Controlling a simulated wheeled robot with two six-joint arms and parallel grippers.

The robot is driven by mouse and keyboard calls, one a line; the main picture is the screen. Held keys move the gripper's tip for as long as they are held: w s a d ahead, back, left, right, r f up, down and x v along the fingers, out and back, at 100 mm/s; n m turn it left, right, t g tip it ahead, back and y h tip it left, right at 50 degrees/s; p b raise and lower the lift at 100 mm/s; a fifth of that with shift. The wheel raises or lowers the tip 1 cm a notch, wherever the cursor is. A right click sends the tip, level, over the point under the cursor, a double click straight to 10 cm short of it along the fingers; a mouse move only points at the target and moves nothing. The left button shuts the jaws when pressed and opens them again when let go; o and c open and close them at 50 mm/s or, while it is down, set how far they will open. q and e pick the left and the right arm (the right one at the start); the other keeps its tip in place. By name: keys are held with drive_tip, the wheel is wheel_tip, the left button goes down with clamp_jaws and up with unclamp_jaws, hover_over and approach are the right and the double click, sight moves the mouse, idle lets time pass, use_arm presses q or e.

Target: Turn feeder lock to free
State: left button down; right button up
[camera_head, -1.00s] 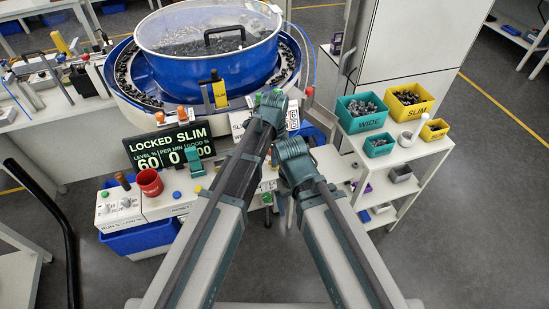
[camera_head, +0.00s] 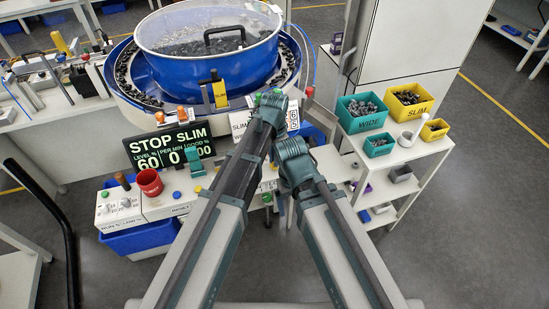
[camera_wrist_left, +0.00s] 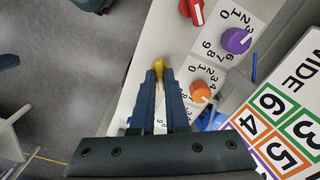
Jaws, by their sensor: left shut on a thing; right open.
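In the left wrist view my left gripper (camera_wrist_left: 159,76) is shut on a small yellow part (camera_wrist_left: 158,66), seemingly the feeder lock's handle. The fingers cover most of it, so its angle is unclear. In the head view my left arm's end (camera_head: 270,108) hides the lock, in front of the blue feeder bowl (camera_head: 215,60). My right gripper (camera_head: 293,165) is lower and to the right, open; its fingers are mostly hidden. The black display (camera_head: 170,146) reads STOP SLIM, with level 60.
The left wrist view shows a purple knob (camera_wrist_left: 235,40), an orange knob (camera_wrist_left: 199,92) and a red handle (camera_wrist_left: 192,11) beside the fingers. Yellow and teal bins, including the WIDE bin (camera_head: 361,111), stand at right.

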use_arm(q)
drive_tip(key=shift+n, duration=1.5)
drive_tip(key=c, duration=0.9)
unclamp_jaws()
drive_tip(key=shift+r, duration=0.1)
wheel_tip(320, 180, up, 14)
drive_tip(key=p, duration=1.3)
drive_tip(key=shift+f+p, duration=0.2)
drive_tip(key=shift+p, duration=0.2)
